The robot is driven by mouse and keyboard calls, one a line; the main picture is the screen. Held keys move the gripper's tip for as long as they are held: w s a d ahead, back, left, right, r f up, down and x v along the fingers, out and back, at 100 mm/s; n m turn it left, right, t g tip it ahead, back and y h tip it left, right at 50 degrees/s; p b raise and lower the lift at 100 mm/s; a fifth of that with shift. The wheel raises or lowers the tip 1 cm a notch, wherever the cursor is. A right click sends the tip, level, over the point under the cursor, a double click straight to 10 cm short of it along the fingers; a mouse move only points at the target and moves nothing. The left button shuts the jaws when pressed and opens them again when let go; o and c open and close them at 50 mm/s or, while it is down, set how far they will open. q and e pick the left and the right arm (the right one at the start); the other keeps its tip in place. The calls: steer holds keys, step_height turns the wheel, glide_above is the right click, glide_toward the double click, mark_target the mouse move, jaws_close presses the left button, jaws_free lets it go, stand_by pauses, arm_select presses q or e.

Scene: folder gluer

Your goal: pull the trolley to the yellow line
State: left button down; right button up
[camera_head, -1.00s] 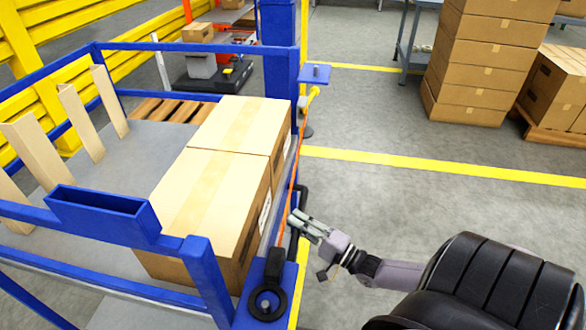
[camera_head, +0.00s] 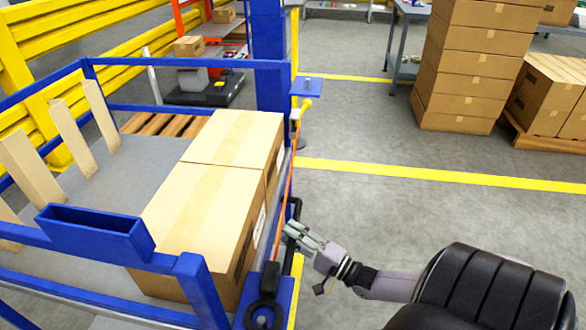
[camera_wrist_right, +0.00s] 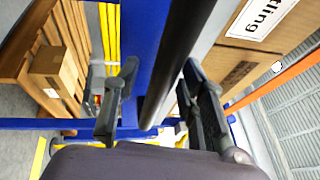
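The trolley (camera_head: 271,63) is a blue-framed cart with a grey deck, standing at the left in the head view. A black bar handle (camera_head: 297,208) is on its right side; a black bar also runs down the middle of the right wrist view (camera_wrist_right: 178,62). My right gripper (camera_head: 289,231) is at this handle. In the wrist view its fingers (camera_wrist_right: 152,100) are apart, one on each side of the bar, with a visible gap on the left. A yellow line (camera_head: 440,176) crosses the floor to the right of the trolley. My left gripper is not in view.
Two large cartons (camera_head: 205,205) sit on the trolley deck. A tall stack of cartons (camera_head: 470,65) and a loaded pallet (camera_head: 548,142) stand at the back right. Another yellow line (camera_head: 345,78) lies farther back.

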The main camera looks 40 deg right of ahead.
steer(key=shift+s, duration=0.1)
steer(key=v, duration=1.2)
